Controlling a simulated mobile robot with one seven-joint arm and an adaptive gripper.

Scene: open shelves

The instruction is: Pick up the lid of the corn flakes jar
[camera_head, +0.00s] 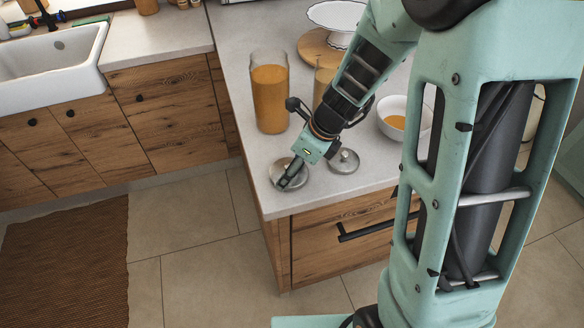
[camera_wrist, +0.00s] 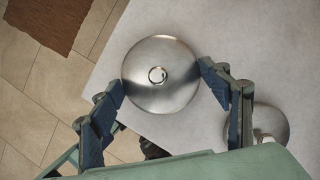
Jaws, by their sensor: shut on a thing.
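A round metal lid (camera_head: 281,170) with a small knob lies at the counter's front left corner. My gripper (camera_head: 290,181) points down at it, and the wrist view shows the lid (camera_wrist: 160,95) between my two fingers (camera_wrist: 163,80), which touch its rim on opposite sides. My gripper is shut on this lid. It looks level; I cannot tell whether it is clear of the counter. A second metal lid (camera_head: 344,162) lies just to the right and shows partly in the wrist view (camera_wrist: 268,127). A tall clear jar (camera_head: 270,95) with orange-brown contents stands open behind.
A second jar (camera_head: 325,78) is partly hidden behind my arm. A white bowl (camera_head: 392,106) with orange-brown contents stands right of it. A white cake stand (camera_head: 335,15) and a round wooden board (camera_head: 313,48) are farther back. The counter (camera_head: 252,158) ends close to the held lid.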

